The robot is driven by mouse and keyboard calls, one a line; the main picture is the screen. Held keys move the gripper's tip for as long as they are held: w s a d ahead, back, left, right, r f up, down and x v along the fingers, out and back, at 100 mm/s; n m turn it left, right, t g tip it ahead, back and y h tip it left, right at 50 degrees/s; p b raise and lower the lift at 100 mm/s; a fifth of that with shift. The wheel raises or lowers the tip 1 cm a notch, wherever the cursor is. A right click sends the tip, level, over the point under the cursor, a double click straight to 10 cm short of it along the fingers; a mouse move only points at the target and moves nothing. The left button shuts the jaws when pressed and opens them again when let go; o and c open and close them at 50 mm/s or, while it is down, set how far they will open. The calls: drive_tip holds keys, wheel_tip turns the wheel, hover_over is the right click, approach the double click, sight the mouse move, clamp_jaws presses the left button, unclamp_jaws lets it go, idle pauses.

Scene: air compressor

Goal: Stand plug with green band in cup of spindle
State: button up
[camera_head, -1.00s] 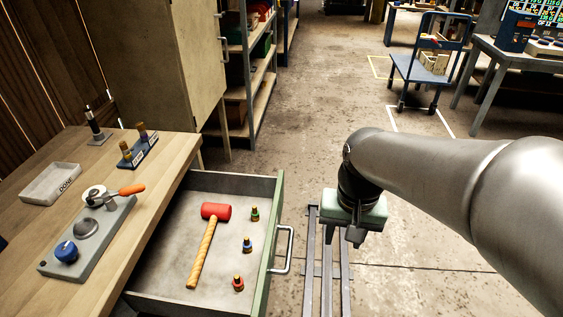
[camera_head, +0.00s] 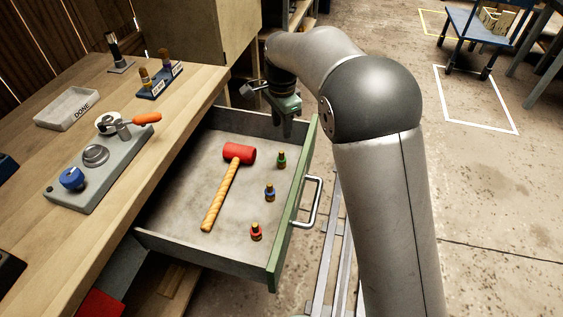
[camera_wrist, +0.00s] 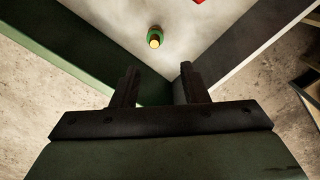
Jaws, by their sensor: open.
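The plug with the green band (camera_head: 281,160) stands upright in the open drawer, near its far right corner. It also shows in the wrist view (camera_wrist: 155,37), ahead of the fingertips. My gripper (camera_wrist: 158,78) is open and empty, above the drawer's far right corner and apart from the plug; in the head view it hangs at the drawer's far end (camera_head: 287,122). The grey fixture (camera_head: 105,175) on the bench carries a round metal part (camera_head: 96,155), a blue knob (camera_head: 72,178) and an orange-handled lever (camera_head: 146,118). I cannot tell which part is the spindle cup.
The drawer (camera_head: 170,240) also holds a red mallet (camera_head: 238,153), a blue-banded plug (camera_head: 270,192) and a red-banded plug (camera_head: 256,231). A DONE tray (camera_head: 66,108) and a small blue rack (camera_head: 160,84) stand on the bench. The drawer walls rise around the plugs.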

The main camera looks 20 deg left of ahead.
sight(282, 151)
wheel_tip(282, 151, down, 5)
drive_tip(key=shift+f, duration=0.1)
drive_tip(key=shift+s+d+f+b, duration=0.1)
drive_tip(key=shift+s+f+b, duration=0.1)
drive_tip(key=shift+f, duration=1.15)
drive_tip(key=shift+s+d+f+b, duration=0.1)
drive_tip(key=shift+s+f+b, duration=0.1)
drive_tip(key=shift+f, duration=1.1)
clamp_jaws()
